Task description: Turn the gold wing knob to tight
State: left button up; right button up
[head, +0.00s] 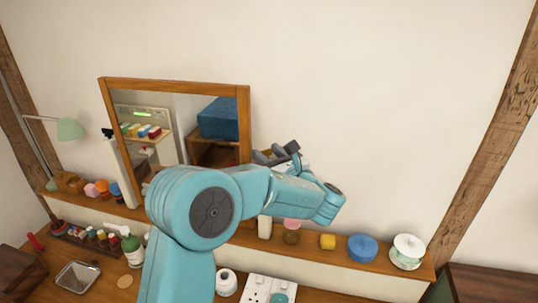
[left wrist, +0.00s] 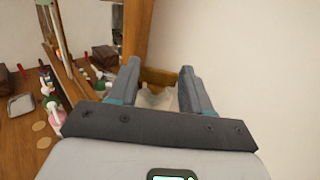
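The gold wing knob (left wrist: 158,77) shows in the left wrist view as a brownish gold piece at the right side of the wooden mirror frame. It sits between the fingertips of my left gripper (left wrist: 160,72), with a pale, blurred part below it. The two grey fingers stand apart, one on each side of the knob; I cannot tell whether they touch it. In the head view my left gripper (head: 278,153) is at the mirror's right edge, and the knob is hidden there behind the gripper and arm. My right gripper is in neither view.
A socket plate (head: 257,290) and bottle (head: 132,248) are below.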

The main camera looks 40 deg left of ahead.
pick_arm(q)
jog(key=shift+f, duration=0.1)
jog(key=shift+s+t+b, duration=0.1)
jog(key=shift+t+b, duration=0.3)
jog(key=shift+b, duration=0.15)
jog(key=shift+s+a+m+t+h+b, duration=0.1)
jog(key=shift+m+t+h+b, duration=0.3)
jog(key=shift+m+t, duration=0.25)
jog(key=o, duration=1)
jog(key=shift+o, duration=0.2)
